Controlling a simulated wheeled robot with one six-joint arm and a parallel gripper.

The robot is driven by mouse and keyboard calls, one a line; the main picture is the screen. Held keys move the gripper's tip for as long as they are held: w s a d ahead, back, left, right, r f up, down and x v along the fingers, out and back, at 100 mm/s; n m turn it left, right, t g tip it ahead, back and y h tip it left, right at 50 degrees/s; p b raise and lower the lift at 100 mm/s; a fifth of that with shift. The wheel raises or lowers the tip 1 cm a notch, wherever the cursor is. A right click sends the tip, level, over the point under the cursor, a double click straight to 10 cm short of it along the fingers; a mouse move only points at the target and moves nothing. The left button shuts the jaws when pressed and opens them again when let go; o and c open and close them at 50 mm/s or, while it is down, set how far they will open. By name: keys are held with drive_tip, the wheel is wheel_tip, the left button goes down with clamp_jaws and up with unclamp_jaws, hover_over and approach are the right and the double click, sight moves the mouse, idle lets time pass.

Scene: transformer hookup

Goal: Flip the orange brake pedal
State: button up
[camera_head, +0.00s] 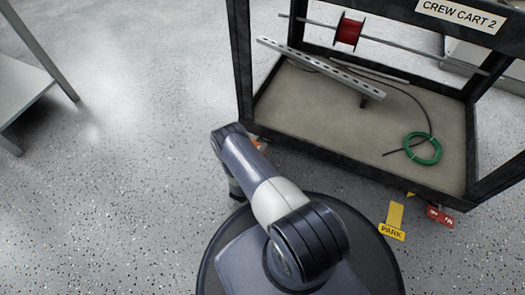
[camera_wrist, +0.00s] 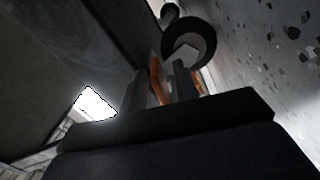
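The orange brake pedal (camera_head: 259,143) shows as a small patch at the cart's near left corner in the head view, partly hidden by my arm. In the wrist view the orange pedal (camera_wrist: 156,80) appears as a narrow strip beside the caster wheel (camera_wrist: 190,38). My gripper (camera_wrist: 158,88) has its two dark fingers apart, with the orange strip showing between them in the picture. More orange shows just right of the right finger. I cannot tell whether a finger touches the pedal. In the head view my arm hides the fingertips.
The crew cart (camera_head: 350,176) stands close in front. Its tray holds a slotted rail (camera_head: 320,68) and a green coil (camera_head: 422,148); a red spool (camera_head: 348,31) hangs above. A yellow PARK pedal (camera_head: 392,220) and red tag (camera_head: 440,215) sit at the right.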

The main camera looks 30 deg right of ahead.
drive_tip(key=shift+w+d, duration=0.25)
drive_tip(key=shift+d, duration=0.1)
drive_tip(key=shift+c, duration=0.3)
clamp_jaws()
